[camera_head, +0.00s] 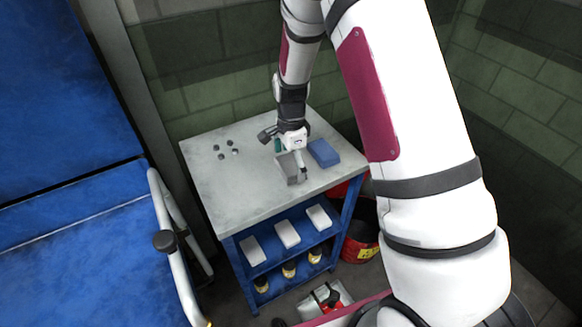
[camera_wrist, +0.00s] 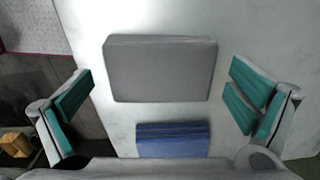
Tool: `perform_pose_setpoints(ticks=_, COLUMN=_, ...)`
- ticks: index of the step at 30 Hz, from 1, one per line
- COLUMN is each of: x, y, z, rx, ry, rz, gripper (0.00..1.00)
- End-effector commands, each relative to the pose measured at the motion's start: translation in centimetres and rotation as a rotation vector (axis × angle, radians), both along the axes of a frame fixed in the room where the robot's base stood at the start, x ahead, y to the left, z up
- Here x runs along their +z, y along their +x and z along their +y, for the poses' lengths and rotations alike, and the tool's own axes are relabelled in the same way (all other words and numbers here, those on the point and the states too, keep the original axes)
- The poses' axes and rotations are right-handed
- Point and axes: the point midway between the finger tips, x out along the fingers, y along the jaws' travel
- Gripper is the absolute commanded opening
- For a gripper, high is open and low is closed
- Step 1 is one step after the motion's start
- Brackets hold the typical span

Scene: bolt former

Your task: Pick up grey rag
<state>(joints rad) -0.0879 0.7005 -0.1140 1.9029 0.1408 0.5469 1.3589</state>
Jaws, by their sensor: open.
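The grey rag (camera_head: 289,170) is a flat, folded rectangular block on the grey table top, partly hidden by my gripper in the head view. In the wrist view the grey rag (camera_wrist: 160,68) lies between my fingers, with clear gaps on both sides. My gripper (camera_head: 292,157) points down over the table at the rag. In the wrist view my gripper (camera_wrist: 160,85) has its two teal-padded fingers wide apart, with nothing held. The exact height of the fingers above the table cannot be told.
A blue folded block (camera_head: 323,153) lies close beside the grey rag; it also shows in the wrist view (camera_wrist: 173,140). Several small dark parts (camera_head: 226,150) lie on the left of the table (camera_head: 215,185). White blocks (camera_head: 286,233) and bottles stand on shelves below. A red bin (camera_head: 362,232) stands right.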

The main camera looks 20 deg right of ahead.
Motion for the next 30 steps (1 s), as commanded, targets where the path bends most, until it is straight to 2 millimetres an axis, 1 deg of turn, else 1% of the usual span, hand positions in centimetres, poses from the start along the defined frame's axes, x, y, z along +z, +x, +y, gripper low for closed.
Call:
perform_pose_setpoints(ticks=3, x=-0.4, y=0.0, z=0.0, rx=0.001, ry=0.000, rz=-0.001, gripper=1.00)
perform_pose_setpoints(ticks=8, x=-0.4, y=0.0, z=0.0, rx=0.001, ry=0.000, rz=-0.002, gripper=1.00)
perform_pose_setpoints(ticks=11, x=-0.4, y=0.0, z=0.0, rx=0.001, ry=0.000, rz=-0.001, gripper=0.80)
perform_pose_setpoints(ticks=12, x=-0.4, y=0.0, z=0.0, rx=0.001, ry=0.000, rz=-0.001, gripper=0.71)
perform_pose_setpoints(ticks=13, x=-0.4, y=0.0, z=0.0, rx=0.001, ry=0.000, rz=-0.001, gripper=0.64)
perform_pose_setpoints(ticks=24, x=-0.3, y=0.0, z=0.1, rx=0.001, ry=0.000, rz=-0.001, gripper=0.64)
perform_pose_setpoints(ticks=30, x=0.7, y=0.1, z=0.1, rx=0.002, ry=0.000, rz=-0.003, gripper=0.64)
